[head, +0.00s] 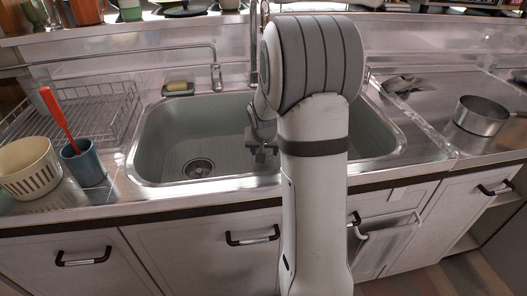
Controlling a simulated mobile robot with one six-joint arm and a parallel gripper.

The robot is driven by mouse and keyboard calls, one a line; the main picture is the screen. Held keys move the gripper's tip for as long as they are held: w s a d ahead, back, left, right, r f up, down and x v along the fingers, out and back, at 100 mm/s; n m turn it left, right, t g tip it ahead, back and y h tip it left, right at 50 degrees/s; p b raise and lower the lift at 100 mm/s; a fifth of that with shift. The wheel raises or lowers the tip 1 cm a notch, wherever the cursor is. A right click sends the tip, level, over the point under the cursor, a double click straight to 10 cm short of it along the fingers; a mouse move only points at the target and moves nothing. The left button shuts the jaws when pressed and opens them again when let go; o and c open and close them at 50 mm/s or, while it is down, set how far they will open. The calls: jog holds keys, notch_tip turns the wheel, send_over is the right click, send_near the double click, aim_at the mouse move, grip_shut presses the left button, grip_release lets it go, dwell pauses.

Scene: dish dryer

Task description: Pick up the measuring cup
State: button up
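I cannot pick out a measuring cup with certainty in the head view; my arm blocks part of the sink and counter. A blue-grey cup (84,165) stands on the left counter with a red-handled utensil (58,118) leaning in it. My gripper (263,152) hangs over the sink, left of my arm, pointing down. It is small and dark, and the gap between its fingers is not clear. I see nothing held in it.
A cream slotted bowl (28,170) and a wire dish rack (92,112) are at left. The sink (160,150) looks empty where visible. A sponge (177,86) sits behind it. A metal saucepan (481,118) and a dark crumpled item (402,83) are at right.

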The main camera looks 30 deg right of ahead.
notch_tip(320, 180, up, 9)
jog(key=p, duration=0.2)
jog(key=shift+p, duration=0.35)
dwell(0.5)
